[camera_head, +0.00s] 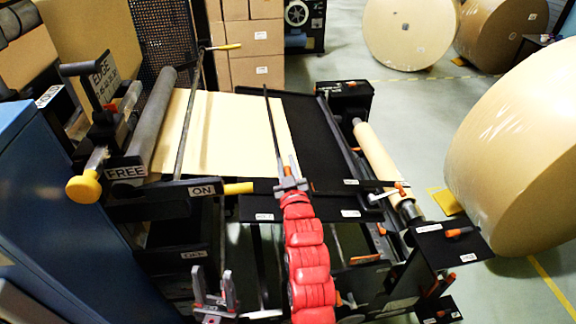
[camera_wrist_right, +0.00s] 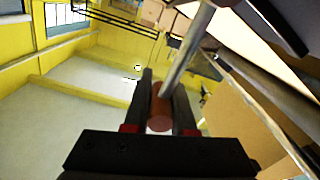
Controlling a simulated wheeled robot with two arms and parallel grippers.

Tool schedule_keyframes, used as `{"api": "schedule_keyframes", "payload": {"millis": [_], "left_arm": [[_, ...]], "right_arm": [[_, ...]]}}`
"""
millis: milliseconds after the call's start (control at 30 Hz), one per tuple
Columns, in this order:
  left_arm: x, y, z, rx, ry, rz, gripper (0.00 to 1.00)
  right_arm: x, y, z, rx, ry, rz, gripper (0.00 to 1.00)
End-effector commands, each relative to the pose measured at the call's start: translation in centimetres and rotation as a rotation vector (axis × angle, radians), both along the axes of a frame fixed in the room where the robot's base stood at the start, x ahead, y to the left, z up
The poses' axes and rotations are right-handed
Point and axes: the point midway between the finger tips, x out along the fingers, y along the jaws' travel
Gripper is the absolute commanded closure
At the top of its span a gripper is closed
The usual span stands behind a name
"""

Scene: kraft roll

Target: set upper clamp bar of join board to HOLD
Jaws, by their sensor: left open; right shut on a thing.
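My right gripper (camera_head: 289,182), at the end of the red arm, is shut on the orange handle (camera_head: 288,168) of a thin dark bar (camera_head: 272,125). I take this bar for the upper clamp bar. It slants up and away across the edge between the kraft sheet (camera_head: 220,130) and the black board (camera_head: 315,135). In the right wrist view the jaws hold a brown-orange grip (camera_wrist_right: 158,108) on a metal rod (camera_wrist_right: 188,50). My left gripper (camera_head: 213,290) is open and empty, low in front of the machine. White labels (camera_head: 264,217) on the front plate are too small to read.
A second bar (camera_head: 188,120) with a yellow grip (camera_head: 228,47) crosses the sheet to the left. A yellow knob (camera_head: 83,188) and FREE and ON labels (camera_head: 202,190) are at left. A big kraft roll (camera_head: 520,150) stands at right. Orange-handled levers (camera_head: 460,232) stick out at right.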

Motion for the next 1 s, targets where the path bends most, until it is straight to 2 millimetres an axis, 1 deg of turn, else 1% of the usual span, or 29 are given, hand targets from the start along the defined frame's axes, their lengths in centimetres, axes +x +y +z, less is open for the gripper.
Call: {"api": "schedule_keyframes", "payload": {"millis": [33,433,467,500,600,867,1000], "left_arm": [[0.0,0.0,-0.06,0.0,0.0,0.0,0.47],[0.0,0.0,-0.06,0.0,0.0,0.0,0.47],[0.0,0.0,-0.07,0.0,0.0,0.0,0.47],[0.0,0.0,-0.07,0.0,0.0,0.0,0.47],[0.0,0.0,-0.06,0.0,0.0,0.0,0.47],[0.0,0.0,-0.07,0.0,0.0,0.0,0.47],[0.0,0.0,-0.34,0.0,0.0,0.0,0.47]], "right_arm": [[-0.05,0.11,-0.23,-0.006,0.003,0.002,1.0],[-0.07,0.18,-0.29,-0.009,0.004,0.003,1.0],[-0.07,0.18,-0.29,-0.009,0.004,0.003,0.71],[-0.07,0.19,-0.28,-0.009,0.004,0.003,0.64],[-0.05,0.16,-0.22,-0.009,0.003,0.002,0.47],[-0.04,0.14,-0.13,-0.007,0.001,0.001,0.47],[-0.54,0.06,-0.24,-0.007,0.0,0.002,0.47]]}}
